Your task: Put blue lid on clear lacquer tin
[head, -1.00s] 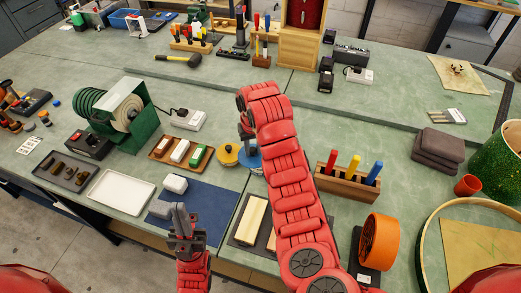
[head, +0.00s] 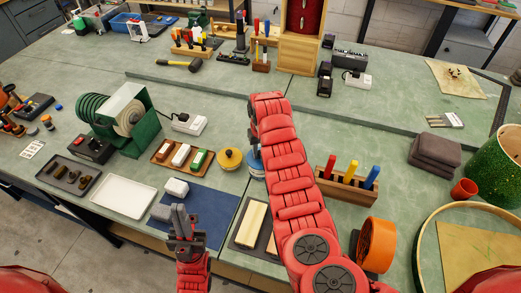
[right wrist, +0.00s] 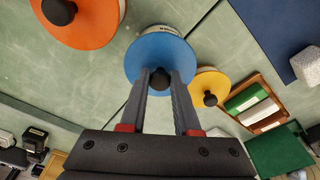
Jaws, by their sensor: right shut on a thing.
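My right gripper (right wrist: 160,80) is shut on the black knob of the blue lid (right wrist: 150,48). In the right wrist view a pale tin rim with small print (right wrist: 166,29) shows just past the lid's far edge. The lid hides most of this tin, and I cannot tell whether they touch. In the head view the blue lid (head: 256,167) shows partly behind my right arm, right of the yellow-lidded tin (head: 230,160). My left gripper (head: 184,217) hangs over the blue mat; its jaw gap is unclear.
An orange-lidded tin (right wrist: 92,22) and the yellow-lidded tin (right wrist: 208,82) stand close on either side. A wooden tray of coloured blocks (head: 181,155) lies left of them. A wooden holder with coloured handles (head: 343,187) stands right of my right arm.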

